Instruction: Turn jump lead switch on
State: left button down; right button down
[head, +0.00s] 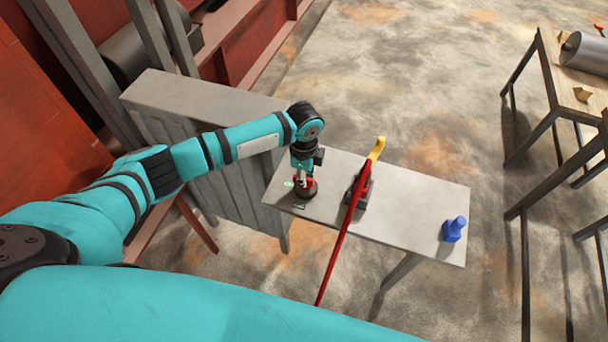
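A small dark round base with a red part on it, looking like a rotary switch (306,193), sits near the left end of a narrow grey table (410,205). A green mark and a dark mark lie on the tabletop beside it. My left gripper (302,180) points down directly over the red part, with its fingertips at or touching it. The fingers are too small and partly hidden to tell whether they grip it. My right gripper is out of view.
A blue object (454,229) stands at the right end. A grey cabinet (190,90) stands behind left; wooden workbench (575,90) at right.

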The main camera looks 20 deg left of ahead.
pick_arm(q)
jog(key=shift+w+m, duration=0.1)
jog(key=shift+m, duration=0.5)
jog(key=c, duration=1.4)
grip_release()
jog(key=shift+o, duration=0.2)
jog(key=shift+r, duration=0.1)
notch_tip(320, 180, up, 12)
